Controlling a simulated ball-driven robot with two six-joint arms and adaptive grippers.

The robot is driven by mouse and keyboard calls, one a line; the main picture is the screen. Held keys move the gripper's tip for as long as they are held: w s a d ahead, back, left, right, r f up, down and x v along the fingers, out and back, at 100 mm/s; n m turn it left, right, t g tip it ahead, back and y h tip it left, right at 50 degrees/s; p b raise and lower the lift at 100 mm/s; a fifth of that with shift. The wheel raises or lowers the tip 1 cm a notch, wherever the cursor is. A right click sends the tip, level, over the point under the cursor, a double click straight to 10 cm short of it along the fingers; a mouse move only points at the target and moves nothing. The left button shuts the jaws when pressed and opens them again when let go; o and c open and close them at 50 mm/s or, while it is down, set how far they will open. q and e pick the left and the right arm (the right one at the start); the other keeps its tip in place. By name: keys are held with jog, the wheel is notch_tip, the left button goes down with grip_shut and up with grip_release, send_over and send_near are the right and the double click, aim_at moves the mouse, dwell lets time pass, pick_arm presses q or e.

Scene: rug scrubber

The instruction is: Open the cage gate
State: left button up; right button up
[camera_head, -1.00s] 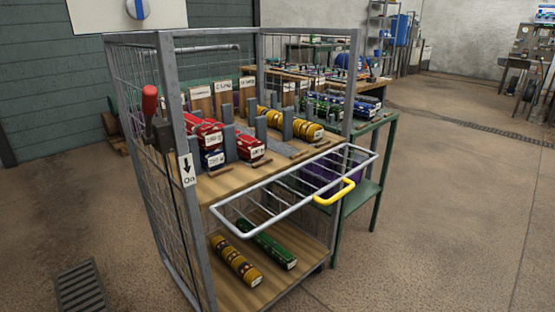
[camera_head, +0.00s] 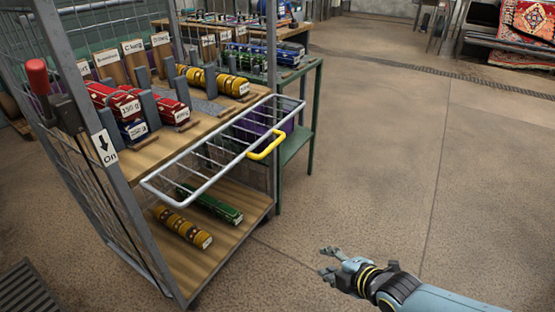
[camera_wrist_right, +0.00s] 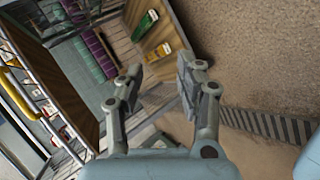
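The cage gate (camera_head: 205,173) is a light metal barred frame on the front of a wire-sided cage cart (camera_head: 262,205). It sticks out at about the middle shelf's height. A yellow handle (camera_head: 266,145) sits on its outer rail, toward the right end. My right gripper (camera_head: 326,263) is open and empty, to the lower right of the handle and clear of the gate. In the right wrist view its two fingers (camera_wrist_right: 163,70) are spread, with nothing between them. My left gripper is in neither view now.
The cage's middle shelf (camera_head: 160,152) holds several red and yellow rolls; yellow and green rolls lie on the lower shelf (camera_head: 238,232). A red-knobbed lever (camera_head: 36,77) is on the cage's left side. A green table (camera_head: 315,100) stands behind. Floor on the right (camera_head: 400,170) is free.

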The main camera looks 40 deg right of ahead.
aim_at(275, 146)
jog(key=w+d+r+n+t+y+p, duration=0.1)
jog(key=w+r+n+t, duration=0.15)
jog(key=w+r, duration=0.65)
jog(key=w+r+n+t, duration=0.25)
jog(key=w+r, duration=0.25)
jog(key=r, duration=0.8)
jog(key=shift+m, duration=0.4)
jog(key=b+x, duration=0.4)
jog(key=x, duration=0.1)
jog(key=b+x, duration=0.4)
jog(key=x, duration=0.1)
jog(key=shift+w+d+f, duration=0.1)
jog(key=shift+w+f, duration=0.05)
jog(key=shift+f, duration=0.1)
jog(key=shift+w, duration=0.35)
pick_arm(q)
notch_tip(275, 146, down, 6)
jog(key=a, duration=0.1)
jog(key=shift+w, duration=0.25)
pick_arm(e)
jog(key=shift+r, duration=0.1)
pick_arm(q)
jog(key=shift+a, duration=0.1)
pick_arm(e)
grip_shut()
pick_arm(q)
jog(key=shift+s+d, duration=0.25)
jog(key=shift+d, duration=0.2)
